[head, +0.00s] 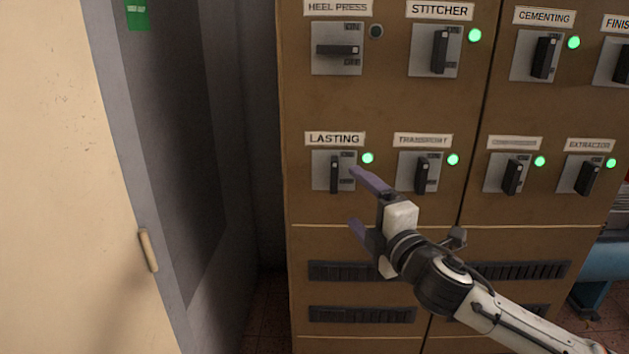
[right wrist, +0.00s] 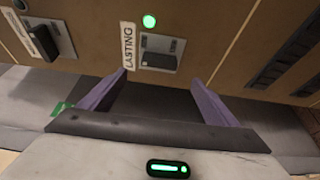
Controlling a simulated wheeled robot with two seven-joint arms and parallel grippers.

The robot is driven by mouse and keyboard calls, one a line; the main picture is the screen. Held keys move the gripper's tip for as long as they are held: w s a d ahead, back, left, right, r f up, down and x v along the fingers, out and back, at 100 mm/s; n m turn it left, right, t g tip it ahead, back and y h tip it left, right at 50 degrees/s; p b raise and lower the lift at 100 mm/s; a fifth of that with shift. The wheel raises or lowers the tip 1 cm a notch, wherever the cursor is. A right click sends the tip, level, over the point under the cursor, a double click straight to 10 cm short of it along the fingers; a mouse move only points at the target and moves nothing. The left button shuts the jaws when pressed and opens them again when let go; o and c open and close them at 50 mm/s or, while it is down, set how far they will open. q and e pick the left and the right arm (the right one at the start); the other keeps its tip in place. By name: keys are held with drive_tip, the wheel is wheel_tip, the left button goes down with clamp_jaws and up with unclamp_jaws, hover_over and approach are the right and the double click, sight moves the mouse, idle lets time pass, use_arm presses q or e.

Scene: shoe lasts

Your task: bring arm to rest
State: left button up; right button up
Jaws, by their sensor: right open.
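My right gripper (head: 354,198) is open and empty in front of the brown cabinet, just below and right of the LASTING switch (head: 334,172). Its upper purple finger overlaps the right edge of that switch plate in the head view; I cannot tell whether it touches. The LASTING handle stands upright and its lamp (head: 367,158) is lit green. In the right wrist view, the gripper's two fingers (right wrist: 161,78) are spread apart with nothing between them. The LASTING switch (right wrist: 158,52) lies beyond the fingertips there. My left gripper is not in view.
The brown cabinet (head: 380,105) carries several more switches. The HEEL PRESS switch (head: 337,49) lies horizontal with a dark lamp (head: 376,31). The other visible lamps glow green. A cream door panel with a handle (head: 148,250) stands at the left. Vent slots are low on the cabinet.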

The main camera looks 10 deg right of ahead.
drive_tip(key=s+a+f+m+g, duration=0.2)
drive_tip(key=s+f+m, duration=0.15)
drive_tip(key=f, duration=0.45)
drive_tip(key=s+a+f+m+g+y, duration=0.15)
drive_tip(key=s+f, duration=0.25)
drive_tip(key=f, duration=0.4)
drive_tip(key=s+a+f+m+g, duration=0.2)
drive_tip(key=s+a+f+m, duration=0.15)
drive_tip(key=f, duration=0.45)
drive_tip(key=s+f+m+g, duration=0.2)
drive_tip(key=s+f+m, duration=0.2)
drive_tip(key=s+f, duration=0.4)
drive_tip(key=s+f+m+g, duration=0.2)
drive_tip(key=s+f+m, duration=0.3)
drive_tip(key=s+f, duration=0.4)
drive_tip(key=s+h, duration=0.1)
drive_tip(key=s, duration=0.5)
drive_tip(key=shift+d+f, duration=0.3)
drive_tip(key=shift+d, duration=0.05)
